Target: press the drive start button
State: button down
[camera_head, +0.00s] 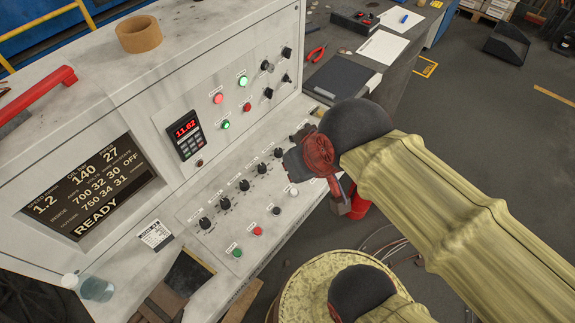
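The grey control console (110,80) fills the left and middle. Its upright panel has a lit green button (242,81), another green button (225,124) and red buttons (218,98). Its sloping panel has a green button (237,252), a red one (257,231), a black one (276,211) and a white one (293,191) along the front edge. The labels are too small to read, so I cannot tell which is drive start. My gripper (318,175) is at the right end of the sloping panel, partly hidden by my arm. Its fingers cannot be made out clearly.
Several black knobs (244,185) line the sloping panel. The display (88,187) reads READY. A tape roll (138,34) and red handle (38,95) are on top. A round yellowish drum top (310,290) stands in front. A dark bench (395,80) with papers lies behind.

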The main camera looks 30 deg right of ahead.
aim_at(237, 253)
jog(key=k+u, duration=0.1)
jog(key=u, duration=0.3)
jog(key=k+j+u, duration=0.1)
jog(key=u, duration=0.25)
